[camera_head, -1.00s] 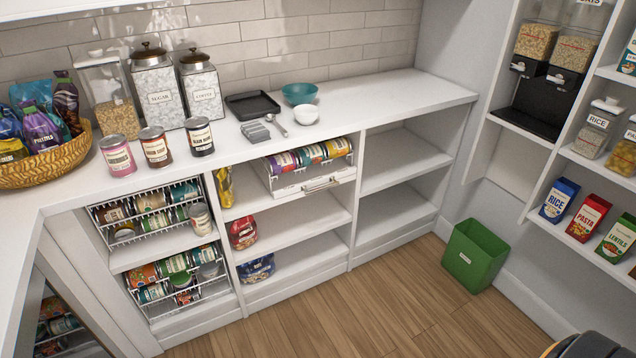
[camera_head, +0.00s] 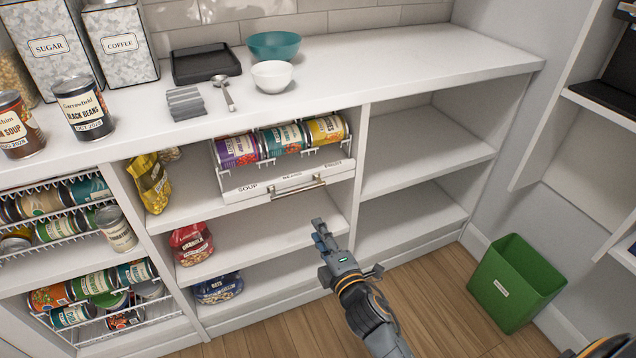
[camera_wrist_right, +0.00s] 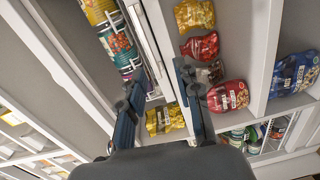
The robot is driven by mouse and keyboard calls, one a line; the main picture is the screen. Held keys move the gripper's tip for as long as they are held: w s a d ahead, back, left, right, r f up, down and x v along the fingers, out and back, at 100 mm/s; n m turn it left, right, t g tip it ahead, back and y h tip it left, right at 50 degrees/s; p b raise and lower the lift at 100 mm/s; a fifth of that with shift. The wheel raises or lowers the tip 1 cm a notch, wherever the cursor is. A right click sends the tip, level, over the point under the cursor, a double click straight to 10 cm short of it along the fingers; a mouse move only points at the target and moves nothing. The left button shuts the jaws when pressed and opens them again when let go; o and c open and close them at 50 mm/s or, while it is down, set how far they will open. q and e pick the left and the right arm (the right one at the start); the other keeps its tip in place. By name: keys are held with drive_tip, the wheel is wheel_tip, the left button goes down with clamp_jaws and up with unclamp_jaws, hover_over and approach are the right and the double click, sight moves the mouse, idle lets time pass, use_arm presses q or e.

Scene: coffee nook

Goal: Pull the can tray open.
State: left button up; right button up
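The can tray (camera_head: 234,195) is a white pull-out tray on the upper middle shelf, holding purple, teal and yellow cans. Its white front has labels and a metal bar handle (camera_head: 298,189). The tray front also shows in the right wrist view (camera_wrist_right: 147,42), beyond my fingertips. My right gripper (camera_head: 321,235) is below and slightly right of the handle in the head view, apart from it. In the right wrist view its two fingers (camera_wrist_right: 158,72) are spread with nothing held between them. My left gripper is not in view.
Food bags (camera_head: 192,243) lie on the shelves below and left of the tray. Wire can racks (camera_head: 62,207) stand farther left. The counter above holds bowls (camera_head: 275,76) and cans. The right-hand shelves are empty. A green bin (camera_head: 515,282) stands on the floor at right.

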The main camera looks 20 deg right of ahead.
sight(299, 192)
drive_tip(key=w, duration=0.4)
drive_tip(key=w+r+b, duration=0.1)
drive_tip(key=w, duration=0.8)
drive_tip(key=shift+a+r+b, duration=0.2)
drive_tip(key=shift+r+b, duration=0.1)
drive_tip(key=shift+r, duration=0.1)
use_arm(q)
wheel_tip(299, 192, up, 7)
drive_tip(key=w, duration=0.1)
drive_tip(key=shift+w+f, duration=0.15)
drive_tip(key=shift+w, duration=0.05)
use_arm(e)
drive_tip(key=shift+w, duration=0.55)
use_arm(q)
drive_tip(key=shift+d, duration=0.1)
use_arm(e)
clamp_jaws()
